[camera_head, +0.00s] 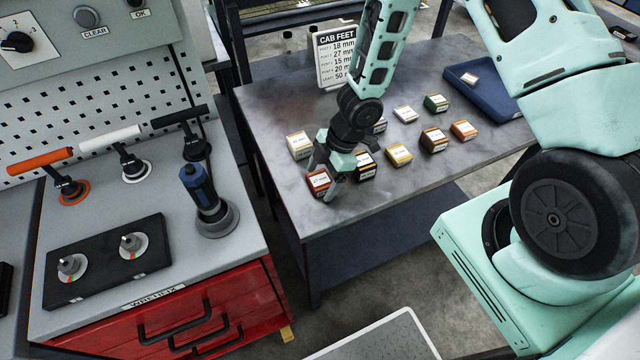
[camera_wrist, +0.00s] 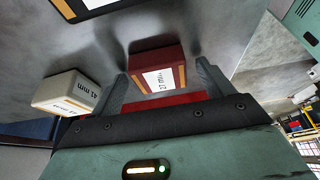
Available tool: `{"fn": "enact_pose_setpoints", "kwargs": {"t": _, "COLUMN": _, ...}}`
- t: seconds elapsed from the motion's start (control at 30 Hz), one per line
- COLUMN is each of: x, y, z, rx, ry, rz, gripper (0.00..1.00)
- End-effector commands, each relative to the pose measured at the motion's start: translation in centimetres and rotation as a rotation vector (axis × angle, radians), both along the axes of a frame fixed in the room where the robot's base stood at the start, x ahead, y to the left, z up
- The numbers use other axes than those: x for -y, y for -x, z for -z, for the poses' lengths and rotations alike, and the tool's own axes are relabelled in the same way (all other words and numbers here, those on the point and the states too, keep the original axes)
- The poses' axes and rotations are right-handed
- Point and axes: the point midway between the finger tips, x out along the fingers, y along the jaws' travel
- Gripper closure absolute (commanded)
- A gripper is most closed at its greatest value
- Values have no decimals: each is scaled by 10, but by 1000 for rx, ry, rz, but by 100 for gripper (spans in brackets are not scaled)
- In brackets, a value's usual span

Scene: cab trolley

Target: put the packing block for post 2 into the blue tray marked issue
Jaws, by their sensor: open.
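The sign headed CAB FEET (camera_head: 337,56) lists post 2 as 27 mm. A dark red block (camera_head: 318,181) with a white label lies on the grey table near its front-left edge. In the wrist view the red block (camera_wrist: 157,73) reads 27 mm. My gripper (camera_head: 332,180) is down at this block; in the wrist view its open jaws (camera_wrist: 161,78) stand on either side of it, with no clear sign of contact. The blue tray (camera_head: 503,103) is at the table's far right and has a small pale-topped block (camera_head: 469,78) inside; no issue mark is readable.
A cream block (camera_head: 299,145) and a black block (camera_head: 366,165) lie close to my gripper. Yellow (camera_head: 398,154), brown (camera_head: 434,140), orange (camera_head: 464,130), green (camera_head: 436,102) and white (camera_head: 405,114) blocks lie between it and the tray. A bench with levers (camera_head: 150,200) stands left.

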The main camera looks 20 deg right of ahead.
Motion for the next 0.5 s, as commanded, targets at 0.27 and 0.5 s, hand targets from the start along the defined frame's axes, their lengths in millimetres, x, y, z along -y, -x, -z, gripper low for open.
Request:
{"fn": "enact_pose_setpoints", "kwargs": {"t": 0.27, "x": 0, "y": 0, "z": -1, "rx": 0, "ry": 0, "rz": 0, "gripper": 69}}
{"fn": "enact_pose_setpoints", "kwargs": {"t": 0.5, "x": 0, "y": 0, "z": -1, "rx": 0, "ry": 0, "rz": 0, "gripper": 73}}
